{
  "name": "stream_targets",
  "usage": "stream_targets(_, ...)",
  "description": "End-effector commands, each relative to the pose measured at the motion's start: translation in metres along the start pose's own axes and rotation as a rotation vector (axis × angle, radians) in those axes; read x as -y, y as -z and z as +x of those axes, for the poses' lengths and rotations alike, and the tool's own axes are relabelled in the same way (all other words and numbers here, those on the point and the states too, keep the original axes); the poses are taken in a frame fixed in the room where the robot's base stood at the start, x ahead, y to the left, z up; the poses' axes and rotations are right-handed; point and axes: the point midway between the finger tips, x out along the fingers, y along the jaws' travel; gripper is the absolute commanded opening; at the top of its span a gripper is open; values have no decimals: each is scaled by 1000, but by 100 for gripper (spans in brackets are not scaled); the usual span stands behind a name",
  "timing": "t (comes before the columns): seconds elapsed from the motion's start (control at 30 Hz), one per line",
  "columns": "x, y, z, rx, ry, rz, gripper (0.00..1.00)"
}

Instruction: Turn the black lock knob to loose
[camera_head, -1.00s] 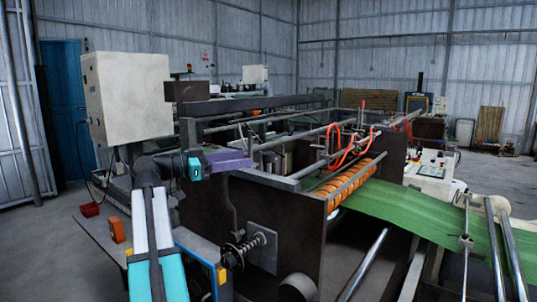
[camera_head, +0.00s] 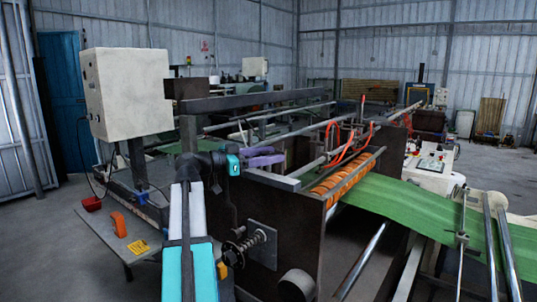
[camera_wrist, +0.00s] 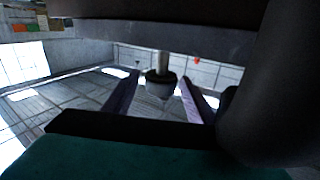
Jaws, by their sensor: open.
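A black round knob (camera_wrist: 160,86) on a short metal stem shows in the wrist view, below a dark bar (camera_wrist: 150,36). My gripper (camera_wrist: 159,96) is open, with one purple finger on each side of the knob in that view. Gaps show on both sides, and I cannot tell how deep the knob lies between the fingers. In the head view my gripper (camera_head: 277,156) is beside the upper side frame of the machine, and I cannot make out this knob there.
A dark side plate (camera_head: 290,215) carries a spring-loaded shaft (camera_head: 252,242) well below my gripper. Orange rollers (camera_head: 345,178) and a green web (camera_head: 410,210) lie to the right. A grey control box (camera_head: 125,93) stands at the left, above a side table (camera_head: 105,228).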

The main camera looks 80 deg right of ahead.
Motion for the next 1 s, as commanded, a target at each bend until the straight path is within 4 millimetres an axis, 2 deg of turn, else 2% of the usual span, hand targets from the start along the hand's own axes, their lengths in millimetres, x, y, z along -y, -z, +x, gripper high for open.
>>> stream_targets(0.2, 0, 0, 0, 0, 1, 0, 52)
stream_targets(0.47, 0, 0, 0, 0, 1, 0, 11)
stream_targets(1.0, -2, -3, -1, 6, 99, 4, 11)
